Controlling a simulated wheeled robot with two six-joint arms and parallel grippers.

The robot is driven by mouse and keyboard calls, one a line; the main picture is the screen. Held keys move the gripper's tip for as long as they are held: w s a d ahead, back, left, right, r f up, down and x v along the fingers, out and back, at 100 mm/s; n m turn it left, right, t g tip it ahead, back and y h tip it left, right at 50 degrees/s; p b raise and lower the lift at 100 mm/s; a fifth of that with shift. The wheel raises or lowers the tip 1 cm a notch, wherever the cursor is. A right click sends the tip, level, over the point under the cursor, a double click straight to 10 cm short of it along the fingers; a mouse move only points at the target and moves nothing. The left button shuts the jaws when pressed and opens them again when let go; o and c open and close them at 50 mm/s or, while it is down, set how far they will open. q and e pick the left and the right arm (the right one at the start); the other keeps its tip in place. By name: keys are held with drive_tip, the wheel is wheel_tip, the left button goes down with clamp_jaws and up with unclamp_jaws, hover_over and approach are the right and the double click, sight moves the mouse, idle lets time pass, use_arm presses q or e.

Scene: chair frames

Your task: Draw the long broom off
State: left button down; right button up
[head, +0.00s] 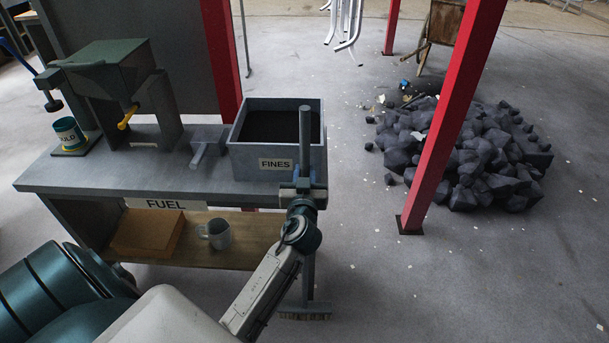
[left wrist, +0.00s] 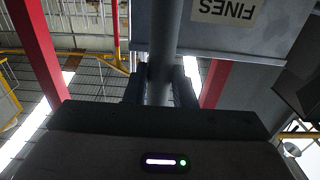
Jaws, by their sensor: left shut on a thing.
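The long broom (head: 305,140) stands upright at the right end of the workbench, in front of the FINES box. Its grey handle rises past the box rim and its bristle head (head: 304,312) is at floor level. My left gripper (head: 303,186) is shut on the handle at about the height of the bench top. In the left wrist view the handle (left wrist: 165,35) runs up between the two fingers (left wrist: 160,85). Whether the handle touches the bench or box cannot be told. My right gripper is not in view.
The FINES box (head: 276,181) sits on the bench (head: 110,178), beside a grey hammer-like tool (head: 208,150). A mug (head: 215,233) stands on the lower shelf. A red post (head: 445,125) and a dark coal heap (head: 480,155) stand to the right. Floor between bench and post is clear.

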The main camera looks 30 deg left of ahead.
use_arm(q)
drive_tip(key=shift+s+d, duration=0.2)
drive_tip(key=shift+s, duration=0.15)
drive_tip(key=shift+s+d+f, duration=0.1)
drive_tip(key=shift+s+d, duration=0.2)
drive_tip(key=shift+s, duration=0.1)
drive_tip(key=b+v, duration=0.1)
drive_tip(key=v, duration=0.3)
idle(0.4)
